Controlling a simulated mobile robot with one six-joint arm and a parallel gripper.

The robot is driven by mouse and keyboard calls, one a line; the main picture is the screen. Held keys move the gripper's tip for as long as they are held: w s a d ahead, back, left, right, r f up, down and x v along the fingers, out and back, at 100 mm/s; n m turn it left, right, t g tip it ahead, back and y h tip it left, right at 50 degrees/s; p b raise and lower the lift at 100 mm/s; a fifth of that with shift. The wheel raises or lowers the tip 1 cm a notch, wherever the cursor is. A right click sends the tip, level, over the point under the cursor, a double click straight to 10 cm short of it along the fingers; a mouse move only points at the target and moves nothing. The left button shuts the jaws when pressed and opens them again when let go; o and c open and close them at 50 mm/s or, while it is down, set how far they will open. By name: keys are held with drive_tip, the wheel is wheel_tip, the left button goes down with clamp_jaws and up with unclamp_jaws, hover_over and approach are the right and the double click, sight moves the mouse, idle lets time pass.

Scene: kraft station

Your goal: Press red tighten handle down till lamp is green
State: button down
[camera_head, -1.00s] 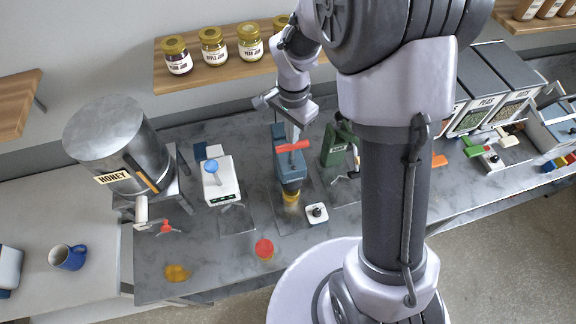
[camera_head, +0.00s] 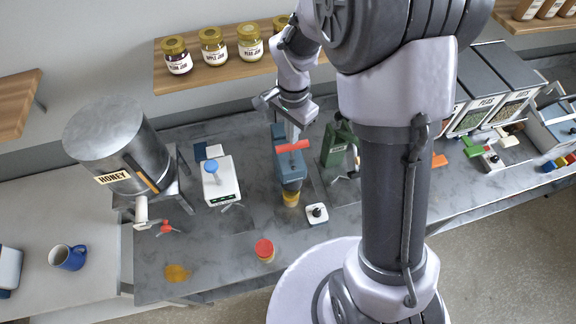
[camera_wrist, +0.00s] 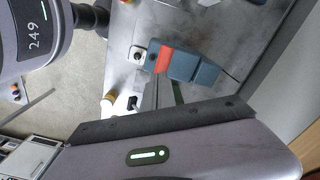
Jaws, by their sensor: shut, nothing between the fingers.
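A blue-grey capping machine (camera_head: 289,168) stands on the counter with a red handle (camera_head: 293,146) across its upper part. A yellowish jar (camera_head: 291,198) sits under its head. My gripper (camera_head: 293,138) is shut and empty, pointing down with its tips at or just above the handle. The wrist view shows the red handle (camera_wrist: 163,61) close to the tips of my gripper (camera_wrist: 159,76). I cannot tell whether they touch. No lit lamp can be made out on the machine.
A white box with a black knob (camera_head: 317,212) sits in front of the machine. A green device (camera_head: 336,147) stands close on the right, and a white scale (camera_head: 220,183) on the left. A red-lidded jar (camera_head: 265,249) stands near the front edge. A jar shelf (camera_head: 205,81) is behind.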

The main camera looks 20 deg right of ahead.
sight(292, 149)
drive_tip(key=shift+f, duration=0.1)
drive_tip(key=shift+f+b, duration=2.3)
drive_tip(key=shift+f, duration=0.05)
drive_tip(key=shift+f+b, duration=1.1)
drive_tip(key=shift+b, duration=0.05)
drive_tip(key=shift+r, duration=0.15)
drive_tip(key=shift+r, duration=0.1)
idle(1.3)
wheel_tip(292, 149, up, 12)
drive_tip(key=p, duration=0.8)
